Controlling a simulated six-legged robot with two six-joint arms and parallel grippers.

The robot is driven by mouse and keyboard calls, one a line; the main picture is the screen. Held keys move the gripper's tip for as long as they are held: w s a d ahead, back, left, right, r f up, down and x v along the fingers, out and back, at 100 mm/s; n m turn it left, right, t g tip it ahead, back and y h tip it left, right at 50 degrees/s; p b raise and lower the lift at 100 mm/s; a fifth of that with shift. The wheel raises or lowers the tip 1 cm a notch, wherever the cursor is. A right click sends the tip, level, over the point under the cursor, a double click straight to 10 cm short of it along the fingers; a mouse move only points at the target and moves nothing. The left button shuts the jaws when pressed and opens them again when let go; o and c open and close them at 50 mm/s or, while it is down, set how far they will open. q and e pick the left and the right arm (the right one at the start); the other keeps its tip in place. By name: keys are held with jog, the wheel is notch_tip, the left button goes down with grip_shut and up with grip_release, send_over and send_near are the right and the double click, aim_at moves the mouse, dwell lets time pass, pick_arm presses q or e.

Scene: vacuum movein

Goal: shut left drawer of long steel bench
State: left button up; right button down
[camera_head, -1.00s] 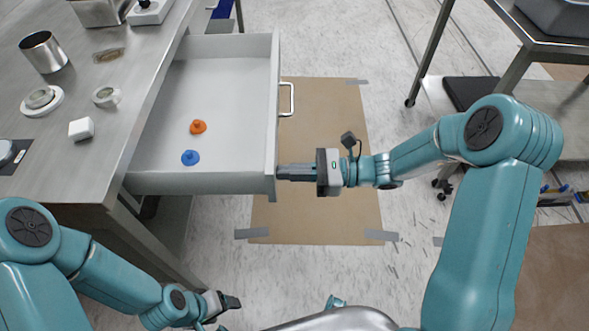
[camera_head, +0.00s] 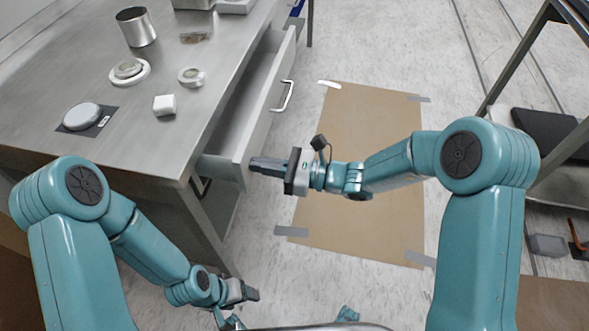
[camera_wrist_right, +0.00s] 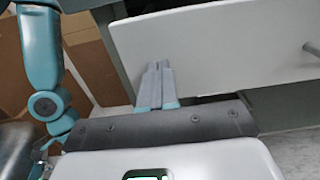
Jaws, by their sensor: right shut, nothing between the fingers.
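The long steel bench (camera_head: 105,152) is on the left in the head view. Its drawer (camera_head: 266,115) sticks out partway to the right, with a metal bar handle (camera_head: 286,96) on its front. My right gripper (camera_head: 254,164) is shut and empty, its fingertips at the near lower end of the drawer front. In the right wrist view the closed fingers (camera_wrist_right: 157,68) overlap the pale drawer front (camera_wrist_right: 215,50); exact contact is hard to tell. My left gripper (camera_head: 257,295) is low in front of the bench, away from the drawer; its jaws are unclear.
A steel cup (camera_head: 137,27), a white block (camera_head: 165,105) and several small dishes stand on the bench top. A taped brown floor sheet (camera_head: 375,140) lies right of the drawer. A shelf or cart (camera_head: 515,60) stands at the far right.

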jog(key=b+x, duration=0.1)
jog(key=x, duration=0.7)
jog(key=shift+w+a, duration=0.1)
jog(key=shift+a, duration=0.3)
jog(key=shift+r, duration=0.1)
jog(key=shift+a+r, duration=0.1)
